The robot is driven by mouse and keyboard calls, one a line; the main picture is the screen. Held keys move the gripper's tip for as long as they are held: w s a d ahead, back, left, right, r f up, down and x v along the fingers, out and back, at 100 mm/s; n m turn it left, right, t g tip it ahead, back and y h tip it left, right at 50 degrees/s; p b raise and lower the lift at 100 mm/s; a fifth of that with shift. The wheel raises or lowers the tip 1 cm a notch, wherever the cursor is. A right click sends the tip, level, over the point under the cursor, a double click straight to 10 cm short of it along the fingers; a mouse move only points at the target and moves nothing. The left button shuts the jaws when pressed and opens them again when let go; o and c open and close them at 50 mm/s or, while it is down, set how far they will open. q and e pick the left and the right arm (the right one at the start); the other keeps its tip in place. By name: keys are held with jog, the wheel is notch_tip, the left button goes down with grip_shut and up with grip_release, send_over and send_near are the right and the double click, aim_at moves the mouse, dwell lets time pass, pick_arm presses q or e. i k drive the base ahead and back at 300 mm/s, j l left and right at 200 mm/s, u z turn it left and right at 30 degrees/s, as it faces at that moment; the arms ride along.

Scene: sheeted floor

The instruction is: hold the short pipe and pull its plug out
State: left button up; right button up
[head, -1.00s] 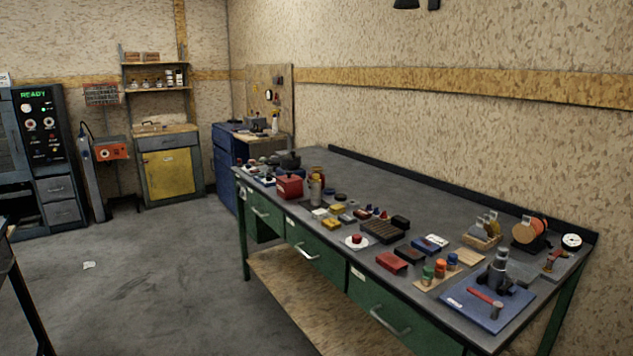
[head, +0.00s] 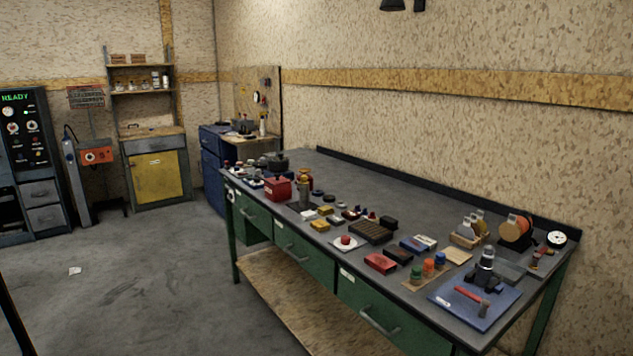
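I cannot tell for certain which thing is the short pipe, and no plug can be made out at this distance. Another grey upright piece (head: 487,258) sits in a dark base on a blue mat (head: 452,297) at the bench's near right end. Neither of my grippers is in view.
A red-handled hammer (head: 470,295) lies on the blue mat.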

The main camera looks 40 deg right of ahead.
aim_at(303, 178)
jog(key=i+z, duration=0.25)
jog(key=z, duration=0.2)
jog(key=i+z, duration=0.25)
jog(key=z, duration=0.25)
jog(key=i+z, duration=0.25)
jog(key=z, duration=0.2)
